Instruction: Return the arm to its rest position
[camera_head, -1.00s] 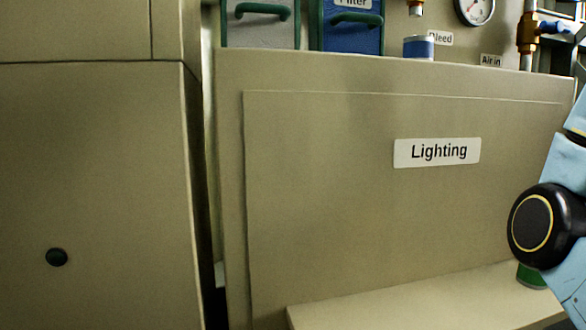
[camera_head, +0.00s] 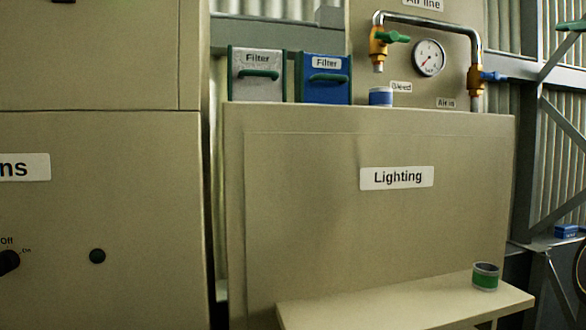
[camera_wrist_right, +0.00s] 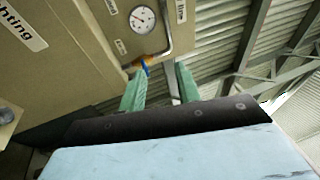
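My right gripper (camera_wrist_right: 161,70) shows in the right wrist view. Its two green fingers stand apart, with nothing between them but background, so it is open and empty. Past the fingers are the gauge panel and its pipe, at a tilted angle. My left arm and gripper are in neither view.
A beige cabinet labelled Lighting (camera_head: 310,215) stands ahead, with a shelf (camera_head: 390,308) bearing a green-banded can (camera_head: 485,277). On top are a grey filter (camera_head: 258,88), a blue filter (camera_head: 325,92) and a blue-banded can (camera_head: 381,97). A gauge (camera_head: 429,57) and pipe are behind.

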